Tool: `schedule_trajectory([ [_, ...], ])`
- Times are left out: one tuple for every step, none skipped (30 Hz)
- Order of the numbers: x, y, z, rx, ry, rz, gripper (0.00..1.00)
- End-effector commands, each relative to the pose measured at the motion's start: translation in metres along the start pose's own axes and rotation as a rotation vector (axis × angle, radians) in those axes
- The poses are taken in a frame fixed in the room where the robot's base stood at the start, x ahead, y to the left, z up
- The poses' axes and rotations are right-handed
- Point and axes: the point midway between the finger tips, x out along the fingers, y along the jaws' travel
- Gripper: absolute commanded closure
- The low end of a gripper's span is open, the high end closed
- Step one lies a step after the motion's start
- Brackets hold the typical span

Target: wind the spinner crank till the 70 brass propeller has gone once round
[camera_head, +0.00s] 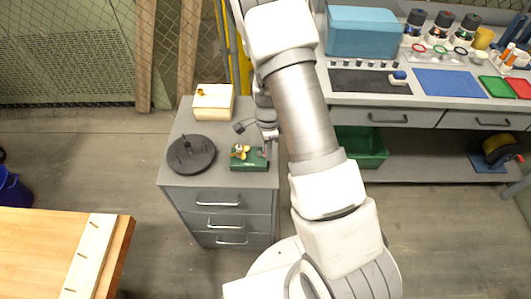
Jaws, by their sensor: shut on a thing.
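The spinner is a green block (249,165) on top of the grey drawer cabinet (180,121). A brass propeller (239,152) sits at its left end. My gripper (267,138) reaches down at the spinner's right end, by the cabinet's right edge. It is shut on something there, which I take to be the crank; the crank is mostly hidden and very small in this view. Any number on the propeller is too small to read.
A dark round disc (191,154) lies left of the spinner. A cream box (213,102) with a brass piece on it stands behind. A workbench (430,97) with a blue case (362,34) is at right. A wooden table (35,235) is at lower left.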

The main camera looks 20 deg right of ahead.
Motion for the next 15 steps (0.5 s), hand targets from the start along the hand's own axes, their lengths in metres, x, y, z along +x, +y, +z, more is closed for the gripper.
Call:
schedule_trajectory([
  [0.001, -0.002, -0.001, -0.042, -0.001, -0.002, 1.0],
  [0.001, -0.003, -0.002, -0.07, -0.001, -0.003, 1.0],
  [0.001, -0.004, -0.003, -0.108, 0.0, -0.003, 1.0],
  [0.001, -0.004, -0.003, -0.137, 0.0, -0.003, 1.0],
  [0.001, -0.005, -0.004, -0.166, 0.0, -0.003, 1.0],
  [0.001, -0.006, -0.004, -0.204, 0.0, -0.003, 1.0],
  [0.001, -0.006, -0.005, -0.232, 0.0, -0.003, 1.0],
  [0.001, -0.007, -0.005, -0.26, 0.0, -0.002, 1.0],
  [0.002, -0.008, -0.006, -0.297, 0.0, -0.002, 1.0],
  [0.002, -0.009, -0.006, -0.327, 0.0, -0.002, 1.0],
  [0.002, -0.01, -0.007, -0.356, 0.0, -0.002, 1.0],
  [0.001, -0.011, -0.007, -0.393, 0.0, -0.003, 1.0],
  [0.001, -0.012, -0.007, -0.422, 0.0, -0.003, 1.0],
  [0.001, -0.013, -0.008, -0.451, 0.001, -0.003, 1.0],
  [0.001, -0.014, -0.008, -0.489, 0.001, -0.004, 1.0],
])
